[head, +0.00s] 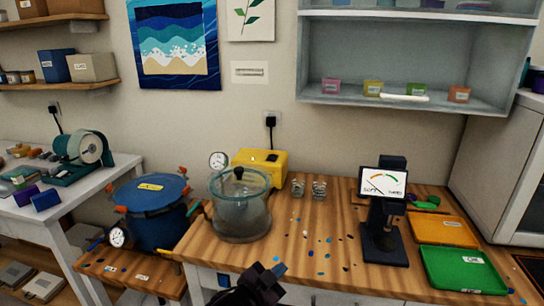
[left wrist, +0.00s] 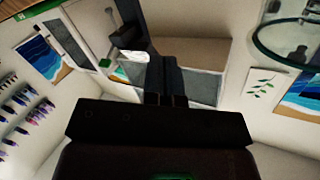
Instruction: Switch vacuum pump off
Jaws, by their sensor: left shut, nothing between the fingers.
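The yellow vacuum pump (head: 264,160) stands at the back of the wooden bench, against the wall. The clear vacuum chamber (head: 240,215) with its lid and dark knob stands in front of it and hides its lower left part. The pump's switch is too small to make out. My left gripper (head: 277,271) is low at the front edge of the bench, in front of the chamber and well apart from the pump. It is shut and empty. The left wrist view shows its dark fingers (left wrist: 166,88) close together. My right gripper is not in view.
A blue pressure pot (head: 155,212) with a gauge stands left on a lower wooden top. Two small cups (head: 308,188) stand right of the pump. A black stand with a dial (head: 385,215), an orange tray (head: 442,232) and a green tray (head: 462,270) are on the right.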

